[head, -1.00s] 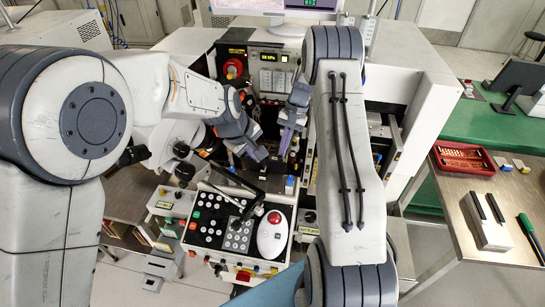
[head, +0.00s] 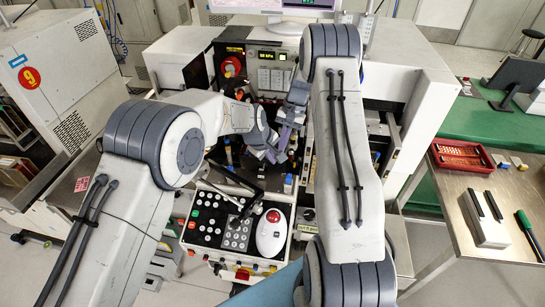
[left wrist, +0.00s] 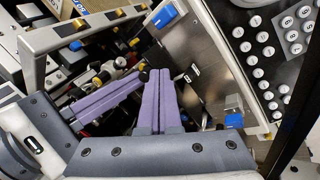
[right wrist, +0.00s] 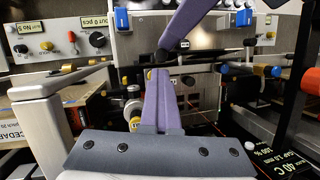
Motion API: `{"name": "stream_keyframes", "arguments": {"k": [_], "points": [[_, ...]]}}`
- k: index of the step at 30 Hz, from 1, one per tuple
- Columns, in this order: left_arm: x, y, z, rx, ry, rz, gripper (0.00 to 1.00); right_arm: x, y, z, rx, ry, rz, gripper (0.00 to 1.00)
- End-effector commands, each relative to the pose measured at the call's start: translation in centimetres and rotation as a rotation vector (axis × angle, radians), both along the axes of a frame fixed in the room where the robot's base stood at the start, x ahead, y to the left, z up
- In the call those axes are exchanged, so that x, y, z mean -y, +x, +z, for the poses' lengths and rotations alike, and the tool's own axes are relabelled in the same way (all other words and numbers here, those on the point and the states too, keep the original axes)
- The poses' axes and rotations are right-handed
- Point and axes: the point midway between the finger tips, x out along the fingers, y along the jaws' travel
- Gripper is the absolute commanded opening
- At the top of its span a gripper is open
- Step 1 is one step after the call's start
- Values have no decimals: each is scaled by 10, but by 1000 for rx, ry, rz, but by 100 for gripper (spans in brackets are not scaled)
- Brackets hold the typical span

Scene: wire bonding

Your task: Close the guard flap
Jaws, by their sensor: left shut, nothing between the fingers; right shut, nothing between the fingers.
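I cannot tell for certain which part is the guard flap. A bare metal plate with blue end pieces stands in front of my fingers in the left wrist view (left wrist: 205,55) and in the right wrist view (right wrist: 205,45). My left gripper (head: 272,152) is shut and empty, its purple fingers (left wrist: 158,75) pointing towards the plate. My right gripper (head: 291,118) is shut and empty just beside it; its purple fingers also show in the right wrist view (right wrist: 158,72). The two grippers' fingertips are close together; I cannot tell whether they touch.
The button panel (head: 240,220) with a white mouse-like device (head: 272,232) is in front. A pale bracket (right wrist: 42,120) stands left of my right fingers. A black arm (head: 235,178) lies over the panel. A red tray (head: 460,157) is on the right-hand table.

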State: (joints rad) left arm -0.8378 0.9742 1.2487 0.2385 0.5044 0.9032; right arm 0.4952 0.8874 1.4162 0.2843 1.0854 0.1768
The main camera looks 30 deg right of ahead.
Motion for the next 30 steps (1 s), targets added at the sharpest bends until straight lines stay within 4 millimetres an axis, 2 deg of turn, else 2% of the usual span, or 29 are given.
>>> {"name": "stream_keyframes", "arguments": {"k": [11,19,27,29,30], "points": [[2,0,1,0,0,-1,0,0,0,0,0,0,0,0],[14,8,3,2,-2,-1,0,-1,-1,0,-2,2,0,0],[17,9,5,5,-7,-2,0,-2,-3,-1,-9,8,0,0],[17,9,5,5,-7,-2,0,-3,-3,-1,-9,8,0,20],[17,9,5,5,-8,-2,0,-3,-3,-1,-9,8,0,36]]}}
